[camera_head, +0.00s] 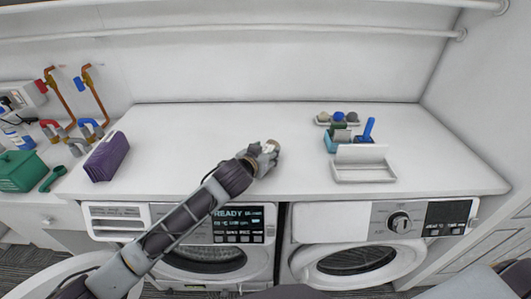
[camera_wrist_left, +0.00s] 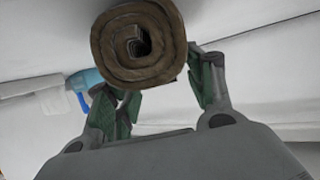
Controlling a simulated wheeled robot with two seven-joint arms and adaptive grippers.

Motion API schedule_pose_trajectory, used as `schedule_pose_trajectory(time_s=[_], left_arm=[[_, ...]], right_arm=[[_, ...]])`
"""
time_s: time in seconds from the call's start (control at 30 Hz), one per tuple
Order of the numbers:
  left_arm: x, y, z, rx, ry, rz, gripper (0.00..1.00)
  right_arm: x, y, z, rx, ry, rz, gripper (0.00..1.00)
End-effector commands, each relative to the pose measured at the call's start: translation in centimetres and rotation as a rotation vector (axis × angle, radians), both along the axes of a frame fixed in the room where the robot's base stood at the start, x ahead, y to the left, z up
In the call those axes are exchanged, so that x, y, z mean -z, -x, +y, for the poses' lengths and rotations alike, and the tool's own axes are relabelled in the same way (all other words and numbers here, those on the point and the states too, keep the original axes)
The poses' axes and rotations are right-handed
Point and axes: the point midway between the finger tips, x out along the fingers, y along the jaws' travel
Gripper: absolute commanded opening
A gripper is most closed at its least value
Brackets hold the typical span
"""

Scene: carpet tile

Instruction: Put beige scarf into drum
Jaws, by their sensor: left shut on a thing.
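My left gripper (camera_head: 262,158) is over the white counter, above the gap between the two machines. It is shut on the rolled beige scarf (camera_wrist_left: 138,45), which looks brown in the left wrist view; its spiral end faces the camera between the green-padded fingers of the gripper (camera_wrist_left: 160,95). In the head view only a small part of the scarf (camera_head: 272,145) shows at the fingertips. The left machine's drum (camera_head: 205,258) is partly behind my left arm. The right machine's drum (camera_head: 357,259) shows through its round front. My right gripper is not in view.
On the counter (camera_head: 230,125) stand a purple box (camera_head: 107,157) at left and a white tray (camera_head: 364,172) at right, with a blue-handled brush (camera_head: 368,131) and small balls behind it. Pipes and a green basket (camera_head: 20,171) are far left. The middle counter is clear.

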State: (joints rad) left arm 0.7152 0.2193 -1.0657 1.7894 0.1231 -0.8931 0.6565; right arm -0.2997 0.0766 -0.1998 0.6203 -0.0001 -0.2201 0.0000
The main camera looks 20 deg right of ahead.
Motion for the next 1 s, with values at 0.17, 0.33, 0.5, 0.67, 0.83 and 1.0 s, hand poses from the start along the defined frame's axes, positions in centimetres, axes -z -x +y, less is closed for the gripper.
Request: schedule_pose_trajectory(time_s=[0.17, 0.33, 0.5, 0.67, 0.83, 1.0], left_arm=[[0.2, 0.01, -0.03, 0.001, 0.0, 0.0, 0.28], [0.19, 0.01, -0.02, 0.0, 0.0, 0.0, 0.74], [0.18, 0.0, -0.02, 0.0, 0.0, 0.0, 0.76], [0.17, 0.0, -0.01, 0.0, 0.0, 0.0, 0.76], [-0.13, -0.01, 0.0, 0.0, 0.0, -0.001, 0.76], [-0.32, 0.6, 0.45, 0.0, 0.0, 0.0, 0.76]], right_arm=[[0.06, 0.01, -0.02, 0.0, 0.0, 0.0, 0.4], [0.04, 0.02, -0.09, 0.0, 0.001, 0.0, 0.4], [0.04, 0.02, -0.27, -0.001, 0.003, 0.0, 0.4], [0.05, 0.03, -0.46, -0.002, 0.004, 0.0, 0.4], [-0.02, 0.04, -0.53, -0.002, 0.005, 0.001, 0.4], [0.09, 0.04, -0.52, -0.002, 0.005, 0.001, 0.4]])
